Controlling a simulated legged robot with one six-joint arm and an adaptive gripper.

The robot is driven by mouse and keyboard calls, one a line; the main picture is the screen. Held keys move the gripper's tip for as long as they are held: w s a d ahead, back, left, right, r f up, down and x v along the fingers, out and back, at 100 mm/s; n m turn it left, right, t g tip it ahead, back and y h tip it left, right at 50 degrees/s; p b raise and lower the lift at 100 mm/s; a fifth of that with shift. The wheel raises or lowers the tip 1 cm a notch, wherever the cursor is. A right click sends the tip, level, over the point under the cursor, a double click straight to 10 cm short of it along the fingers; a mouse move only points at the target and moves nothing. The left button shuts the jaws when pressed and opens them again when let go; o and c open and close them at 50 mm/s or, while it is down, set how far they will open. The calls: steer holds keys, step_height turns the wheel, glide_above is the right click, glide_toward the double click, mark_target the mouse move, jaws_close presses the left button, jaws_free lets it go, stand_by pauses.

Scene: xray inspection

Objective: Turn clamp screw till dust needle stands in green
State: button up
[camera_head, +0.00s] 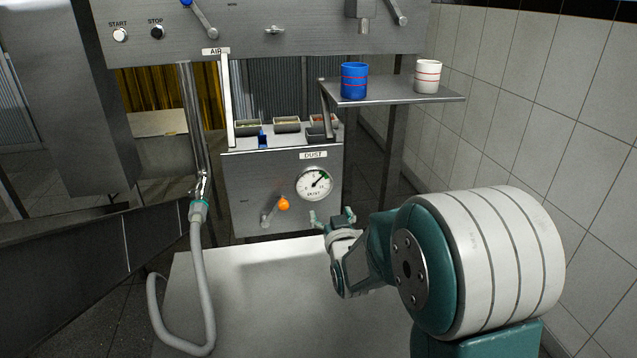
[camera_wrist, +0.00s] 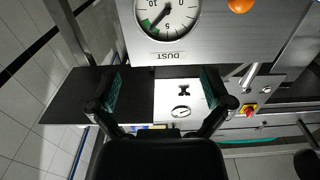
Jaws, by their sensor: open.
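The round white dust gauge (camera_head: 314,184) sits on the grey metal panel under a DUST label. It also shows upside down in the wrist view (camera_wrist: 166,14), with its dark needle close to the green band; I cannot tell whether the tip is inside it. A metal fitting (camera_head: 203,187) at the top of the grey hose may hold the clamp screw; it is too small to make out. My gripper (camera_head: 333,218) is open and empty, right of and below the gauge. Its two spread fingers show in the wrist view (camera_wrist: 163,93).
An orange-knobbed lever (camera_head: 283,204) sticks out left of the gauge. The grey hose (camera_head: 197,270) hangs and loops at the left. A shelf (camera_head: 400,93) with a blue cup (camera_head: 354,80) and a white cup (camera_head: 427,76) is above.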

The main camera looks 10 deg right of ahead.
steer(key=s+r+g, duration=0.1)
steer(key=s+g, duration=0.5)
steer(key=s, duration=1.1)
steer(key=s+r+g, duration=0.2)
steer(key=s+g, duration=0.4)
steer(key=s, duration=1)
steer(key=shift+s+a+r, duration=0.25)
steer(key=shift+s+r, duration=0.05)
steer(key=shift+s, duration=0.1)
